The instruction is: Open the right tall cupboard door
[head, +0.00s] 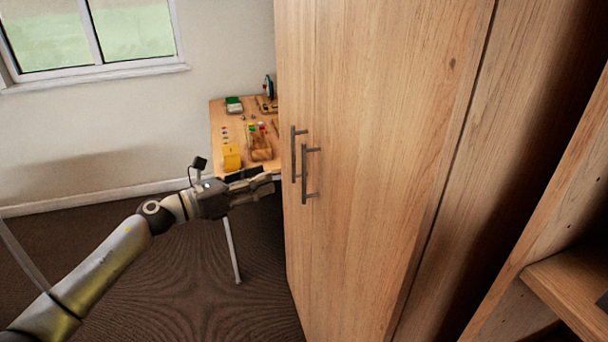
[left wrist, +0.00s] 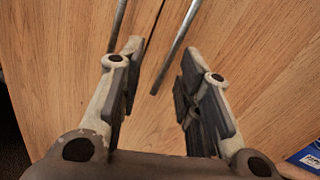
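The tall wooden cupboard has a right door (head: 375,150) and a narrow-looking left door (head: 297,90); both look shut. The right door's grey bar handle (head: 305,175) is upright near the seam, beside the left door's handle (head: 293,155). My left gripper (head: 270,182) is open and empty, just left of the handles. In the left wrist view, its fingers (left wrist: 165,55) are spread facing the doors. The right handle (left wrist: 175,45) shows between the finger directions, with the left handle (left wrist: 119,22) farther left. Contact is not visible. My right gripper is not in view.
A small table (head: 228,125) with toys and a yellow box (head: 232,157) stands behind my left gripper. An open shelf unit (head: 570,285) is at the right. Carpeted floor (head: 190,280) is clear before the cupboard's left side. A blue item (left wrist: 308,157) shows at the wrist view's edge.

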